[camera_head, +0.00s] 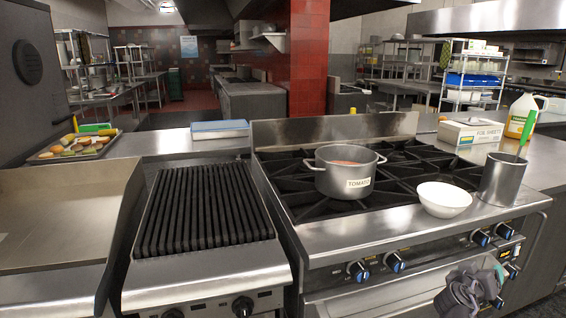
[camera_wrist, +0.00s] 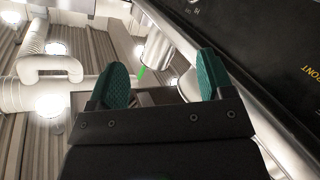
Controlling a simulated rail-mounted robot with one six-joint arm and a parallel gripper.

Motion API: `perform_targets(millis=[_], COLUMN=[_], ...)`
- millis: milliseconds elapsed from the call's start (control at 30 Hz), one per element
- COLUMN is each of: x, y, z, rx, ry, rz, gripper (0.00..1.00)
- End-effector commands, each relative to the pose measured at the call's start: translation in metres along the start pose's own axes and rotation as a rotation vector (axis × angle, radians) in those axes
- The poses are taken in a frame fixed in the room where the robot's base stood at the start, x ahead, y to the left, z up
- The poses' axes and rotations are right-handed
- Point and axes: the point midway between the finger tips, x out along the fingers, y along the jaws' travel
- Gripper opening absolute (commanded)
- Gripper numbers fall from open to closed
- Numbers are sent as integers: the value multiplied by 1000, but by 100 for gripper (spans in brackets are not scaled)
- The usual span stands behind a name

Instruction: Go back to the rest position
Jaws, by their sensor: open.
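My gripper (camera_wrist: 163,75) shows its two teal finger pads spread apart with nothing between them in the wrist view. It points upward, towards ceiling ducts and lights. In the head view my gripper (camera_head: 487,275) appears as a grey shape low at the right, in front of the range's knob panel and below the counter edge. The steel range (camera_head: 330,245) carries a steel pot (camera_head: 328,180) labelled TOMATO with red contents. A white bowl (camera_head: 444,199) and a steel cylinder (camera_head: 503,178) with a green-handled utensil stand on its front right part.
A ribbed grill (camera_head: 205,210) and a flat griddle (camera_head: 60,215) lie left of the range. A tray (camera_head: 45,158) of food pieces sits behind the griddle. A foil box (camera_head: 470,131) and a jug (camera_head: 521,116) stand at the back right. The range's front edge and knobs (camera_head: 395,262) are close to my gripper.

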Motion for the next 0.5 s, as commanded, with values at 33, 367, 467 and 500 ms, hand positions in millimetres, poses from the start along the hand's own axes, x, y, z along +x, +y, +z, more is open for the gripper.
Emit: perform_targets(millis=[33,367,467,500], x=[-11,-192,-239,-255], y=[-16,-175,-209,-222], z=[24,99,89,84], rx=[5,-211,-246,-283], ry=[-183,-1026,-1062,-1039], rz=[-11,-748,-910,-942], gripper=[74,74,74,74])
